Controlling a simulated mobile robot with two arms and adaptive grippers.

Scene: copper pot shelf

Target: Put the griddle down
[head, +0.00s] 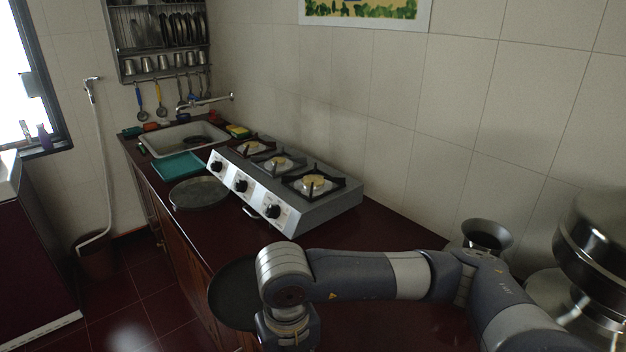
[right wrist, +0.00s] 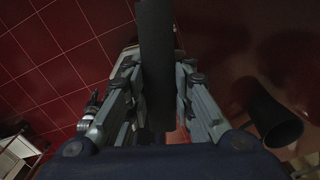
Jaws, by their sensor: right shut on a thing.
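A dark round griddle (head: 230,293) shows in the head view at the front edge of the counter, partly hidden behind my right arm. In the right wrist view my right gripper (right wrist: 157,80) is shut on a dark flat piece that runs up from between its fingers; it looks like the griddle seen edge-on. The right fingers are out of sight in the head view. Whether the griddle touches the counter (head: 356,240) cannot be told. My left gripper is not in view.
A three-burner stove (head: 285,188) stands against the wall. A grey round plate (head: 199,192) and teal tray (head: 178,166) lie in front of the sink (head: 185,138). A metal vessel (head: 487,236) and a large shiny pot (head: 590,255) stand at the right. The counter drops to the red floor at left.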

